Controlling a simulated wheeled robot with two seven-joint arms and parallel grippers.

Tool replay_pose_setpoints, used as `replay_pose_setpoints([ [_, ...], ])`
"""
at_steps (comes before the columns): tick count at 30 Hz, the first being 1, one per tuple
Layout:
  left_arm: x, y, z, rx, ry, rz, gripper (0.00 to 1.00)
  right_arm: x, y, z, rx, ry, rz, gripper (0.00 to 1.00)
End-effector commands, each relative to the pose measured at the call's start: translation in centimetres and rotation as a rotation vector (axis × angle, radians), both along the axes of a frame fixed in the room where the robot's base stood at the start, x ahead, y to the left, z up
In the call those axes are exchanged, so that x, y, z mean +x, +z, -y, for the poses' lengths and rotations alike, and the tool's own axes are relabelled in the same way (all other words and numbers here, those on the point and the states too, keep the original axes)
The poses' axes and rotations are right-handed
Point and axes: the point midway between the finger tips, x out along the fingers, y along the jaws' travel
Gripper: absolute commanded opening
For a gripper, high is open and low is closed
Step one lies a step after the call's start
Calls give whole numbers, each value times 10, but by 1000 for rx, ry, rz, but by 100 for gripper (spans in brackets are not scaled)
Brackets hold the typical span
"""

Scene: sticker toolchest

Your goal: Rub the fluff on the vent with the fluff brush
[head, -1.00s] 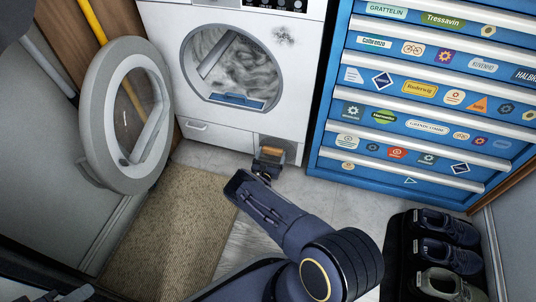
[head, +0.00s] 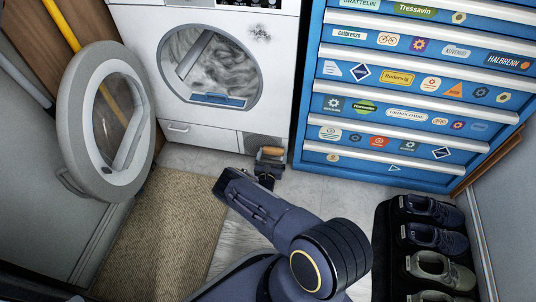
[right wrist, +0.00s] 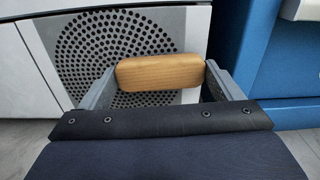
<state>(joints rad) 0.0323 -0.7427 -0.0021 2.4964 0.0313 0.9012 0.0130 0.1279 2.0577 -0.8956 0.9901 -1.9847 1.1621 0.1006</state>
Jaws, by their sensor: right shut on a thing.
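The fluff brush's wooden part (head: 271,151) is held between the fingers of my right gripper (head: 268,158), low in front of the white machine. In the right wrist view the wooden block (right wrist: 160,70) lies across between the two grey fingers of the gripper (right wrist: 160,78). Behind it is the vent (right wrist: 105,42), a round field of dark holes in a grey panel; the vent also shows in the head view (head: 254,141). The brush's bristles are hidden. I cannot make out fluff on the vent or whether the brush touches it. My left gripper is out of view.
A blue toolchest (head: 312,140) with stickers is at right. Shoes (head: 430,238) and a beige mat (head: 165,235) lie on the floor.

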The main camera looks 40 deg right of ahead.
Motion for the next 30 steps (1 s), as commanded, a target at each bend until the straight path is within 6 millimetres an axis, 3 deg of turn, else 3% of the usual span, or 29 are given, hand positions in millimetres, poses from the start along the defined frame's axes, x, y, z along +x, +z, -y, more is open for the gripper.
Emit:
replay_pose_setpoints([
  [11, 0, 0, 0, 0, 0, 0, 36, -2, 0, -1, -1, 1, -1, 67],
  [30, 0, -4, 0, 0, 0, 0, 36, -39, 0, -44, 0, 1, -1, 67],
])
